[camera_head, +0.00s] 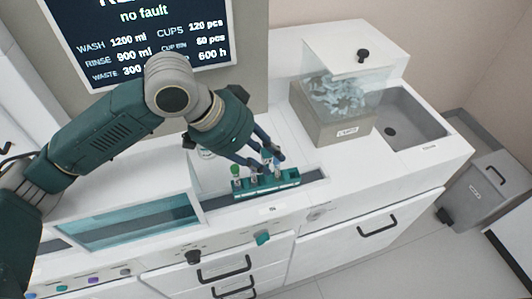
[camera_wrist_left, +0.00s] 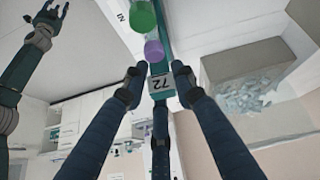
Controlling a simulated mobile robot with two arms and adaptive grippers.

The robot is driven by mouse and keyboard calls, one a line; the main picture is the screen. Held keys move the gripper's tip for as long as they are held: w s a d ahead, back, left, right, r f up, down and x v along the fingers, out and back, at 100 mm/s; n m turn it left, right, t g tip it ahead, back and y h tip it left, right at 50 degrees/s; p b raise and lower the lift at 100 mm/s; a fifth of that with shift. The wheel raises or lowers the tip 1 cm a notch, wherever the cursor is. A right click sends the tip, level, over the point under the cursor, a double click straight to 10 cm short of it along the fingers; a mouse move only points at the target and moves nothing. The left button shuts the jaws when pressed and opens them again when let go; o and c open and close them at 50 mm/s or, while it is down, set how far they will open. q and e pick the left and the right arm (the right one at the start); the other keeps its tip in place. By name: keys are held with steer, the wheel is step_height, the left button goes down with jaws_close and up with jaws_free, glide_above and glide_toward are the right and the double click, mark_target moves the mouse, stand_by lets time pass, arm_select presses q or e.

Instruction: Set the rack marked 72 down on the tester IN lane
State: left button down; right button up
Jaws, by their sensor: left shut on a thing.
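The teal rack (camera_head: 285,180) holds several tubes with coloured caps, green and purple among them. Its end label reads 72 in the left wrist view (camera_wrist_left: 161,84). My left gripper (camera_head: 266,158) is shut on the rack from above. The tester IN lane (camera_head: 313,177) is a long grey recess in the white counter, with a small label at its front edge. The rack is over the lane and lines up with it; I cannot tell whether its base touches the floor. My right gripper (camera_wrist_left: 50,16) shows small at the upper left of the wrist view, its fingers apart and empty.
A clear-lidded cup bin (camera_head: 338,112) and a grey sink (camera_head: 402,125) stand right of the lane. Knobs (camera_head: 194,257) and drawer handles are on the front. A dark status screen (camera_head: 150,45) is behind my arm.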

arm_select(q)
steer(key=shift+s+f, duration=0.2)
steer(key=shift+f, duration=0.25)
steer(key=shift+w+f, duration=0.1)
steer(key=shift+f, duration=0.2)
stand_by(0.3)
steer(key=c, duration=1.3)
jaws_free()
steer(key=shift+w, duration=0.1)
steer(key=shift+r, duration=0.15)
steer(key=shift+a+r, duration=0.15)
steer(key=shift+r, duration=0.1)
steer(key=v, duration=1.1)
steer(key=shift+a, duration=0.15)
